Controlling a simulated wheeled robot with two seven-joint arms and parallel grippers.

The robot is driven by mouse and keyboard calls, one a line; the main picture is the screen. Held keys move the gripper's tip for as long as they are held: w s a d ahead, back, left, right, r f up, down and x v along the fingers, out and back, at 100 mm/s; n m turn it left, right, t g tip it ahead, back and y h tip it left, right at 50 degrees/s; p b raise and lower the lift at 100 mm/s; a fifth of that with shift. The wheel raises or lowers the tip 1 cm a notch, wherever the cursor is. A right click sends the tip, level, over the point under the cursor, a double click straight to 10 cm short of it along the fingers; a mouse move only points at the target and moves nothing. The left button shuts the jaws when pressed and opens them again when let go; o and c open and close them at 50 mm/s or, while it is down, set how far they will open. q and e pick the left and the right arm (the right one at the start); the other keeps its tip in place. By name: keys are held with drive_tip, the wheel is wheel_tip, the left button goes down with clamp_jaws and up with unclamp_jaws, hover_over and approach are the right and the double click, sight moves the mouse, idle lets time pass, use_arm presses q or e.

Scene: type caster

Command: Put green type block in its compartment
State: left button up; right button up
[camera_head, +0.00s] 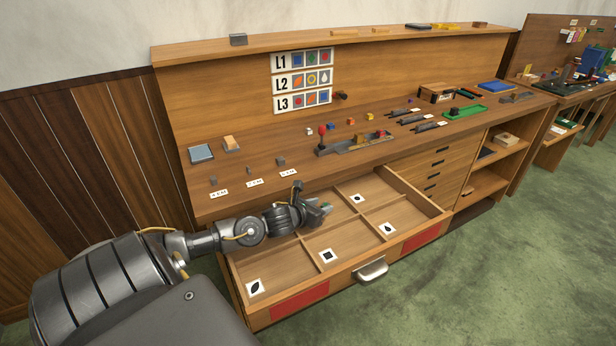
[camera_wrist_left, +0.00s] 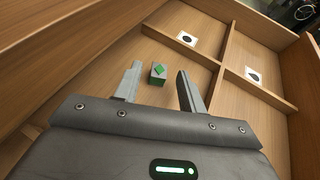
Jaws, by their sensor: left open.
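The green type block (camera_wrist_left: 157,74) is a small grey block with a green diamond on its top face. In the left wrist view it lies on the floor of the open drawer (camera_head: 342,273), between the spread fingers of my left gripper (camera_wrist_left: 160,85). The fingers stand apart from it on both sides. In the head view my left gripper (camera_head: 322,212) reaches down into the back part of the drawer and mostly hides the block. White cards with black shapes mark compartments, including a square card (camera_head: 327,255) and a leaf card (camera_head: 254,287). My right gripper is not in view.
Thin wooden dividers (camera_wrist_left: 222,72) split the drawer close to the gripper. The desk top above the drawer holds small blocks, a red-knobbed device (camera_head: 322,130) and black sticks. A chart (camera_head: 302,82) with rows L1 to L3 hangs on the back panel.

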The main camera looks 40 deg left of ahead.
use_arm(q)
drive_tip(key=v, duration=0.7)
drive_tip(key=shift+f+b, duration=0.15)
drive_tip(key=shift+b, duration=0.15)
drive_tip(key=shift+s+r, duration=0.35)
drive_tip(key=shift+s, duration=0.25)
drive_tip(key=shift+s+r, duration=0.15)
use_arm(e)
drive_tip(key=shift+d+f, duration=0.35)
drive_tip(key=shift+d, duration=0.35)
